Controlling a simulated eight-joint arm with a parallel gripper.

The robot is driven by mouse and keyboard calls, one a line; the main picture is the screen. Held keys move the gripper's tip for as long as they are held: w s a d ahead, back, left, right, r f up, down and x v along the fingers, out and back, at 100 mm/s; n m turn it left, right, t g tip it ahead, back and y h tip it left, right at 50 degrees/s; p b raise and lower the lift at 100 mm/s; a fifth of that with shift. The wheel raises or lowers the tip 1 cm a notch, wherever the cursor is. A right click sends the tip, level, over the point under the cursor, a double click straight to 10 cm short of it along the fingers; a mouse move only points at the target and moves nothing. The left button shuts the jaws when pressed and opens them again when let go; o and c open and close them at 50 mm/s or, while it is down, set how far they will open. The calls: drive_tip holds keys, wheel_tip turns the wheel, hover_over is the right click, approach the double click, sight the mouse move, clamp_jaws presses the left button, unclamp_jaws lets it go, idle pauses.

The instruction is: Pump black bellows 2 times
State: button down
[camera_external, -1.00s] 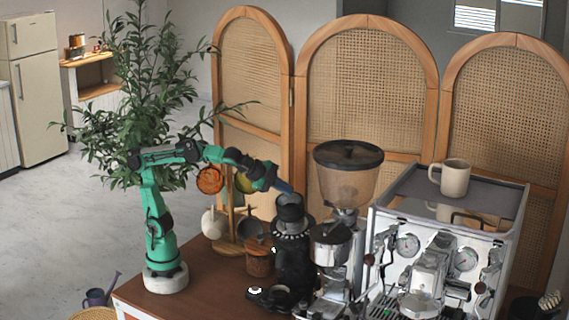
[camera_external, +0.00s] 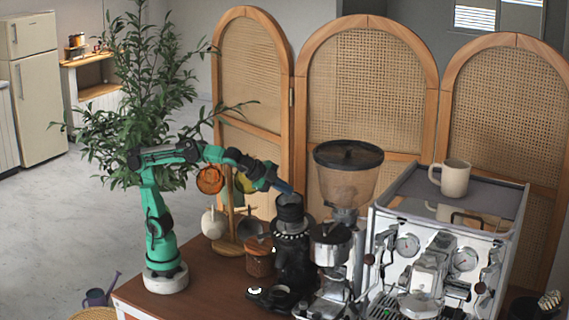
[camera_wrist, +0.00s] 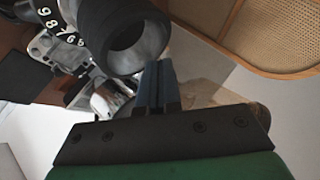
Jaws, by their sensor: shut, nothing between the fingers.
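The black bellows (camera_external: 290,212) sits upright on top of the black grinder (camera_external: 294,265), above its dial ring. In the wrist view the bellows (camera_wrist: 98,18) is at the upper middle, with its round rim and hollow top towards the camera. My gripper (camera_external: 289,191) is at the top of the bellows in the external view, angled down from the left. In the wrist view my gripper (camera_wrist: 158,72) has its blue fingers together and empty, beside the rim. I cannot tell whether the fingertips touch it.
A larger grinder with a hopper (camera_external: 347,178) stands close on the right, beside the espresso machine (camera_external: 450,245) with a mug (camera_external: 455,178) on top. A wooden cup stand (camera_external: 230,222) and a wooden-lidded jar (camera_external: 259,262) are on the left. Free counter (camera_external: 205,285) lies at the front left.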

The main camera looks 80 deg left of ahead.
sight(282, 204)
drive_tip(key=shift+f, duration=0.1)
drive_tip(key=shift+w+f, duration=0.1)
drive_tip(key=shift+f, duration=0.25)
drive_tip(key=shift+w+a+f, duration=0.15)
drive_tip(key=shift+a+f, duration=0.05)
drive_tip(key=shift+f, duration=0.7)
idle(1.0)
drive_tip(key=shift+s+d+r, duration=0.1)
drive_tip(key=shift+s+r, duration=0.05)
drive_tip(key=shift+r, duration=0.55)
drive_tip(key=shift+s+d+r, duration=0.1)
drive_tip(key=shift+r, duration=0.55)
drive_tip(key=shift+r, duration=0.1)
drive_tip(key=shift+s+d+r, duration=0.1)
drive_tip(key=shift+r, duration=0.7)
drive_tip(key=shift+s+d+r, duration=0.15)
drive_tip(key=shift+r, duration=0.6)
drive_tip(key=shift+s+d+r, duration=0.1)
drive_tip(key=shift+r, duration=0.7)
idle(0.4)
